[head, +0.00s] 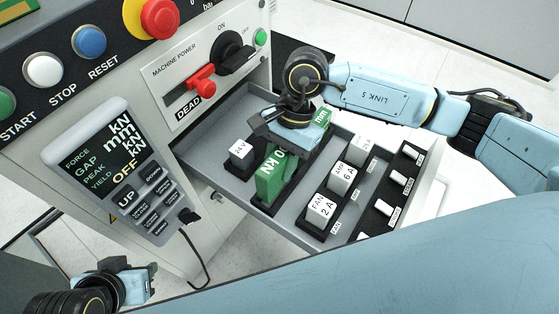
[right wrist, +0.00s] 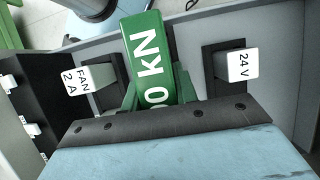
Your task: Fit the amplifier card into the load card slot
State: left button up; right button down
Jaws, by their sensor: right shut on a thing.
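The amplifier card (head: 268,178) is a green block with white "0 KN" lettering, at the middle of the open drawer (head: 205,143). The load card slot is mostly hidden under the card; I cannot tell how deep the card sits. My left gripper (head: 125,282) is at the lower left, away from the drawer, its fingers unclear.
A green "mm" card (head: 322,117) stands behind my right gripper. A 24 V block (head: 240,151) is left of the card; FAN 2 A (head: 319,209) and AMP 6 A (head: 342,178) blocks stand right. A handheld pendant (head: 125,170) and red DEAD switch (head: 203,84) are left of the drawer.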

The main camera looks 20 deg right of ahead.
aim_at(280, 175)
jog(key=shift+b, duration=0.45)
dwell(0.8)
jog(key=shift+f+b, duration=2.2)
jog(key=shift+f, duration=0.05)
jog(key=c, duration=1)
grip_release()
jog(key=p+v, duration=0.4)
jog(key=v, duration=0.9)
jog(key=shift+r, duration=0.2)
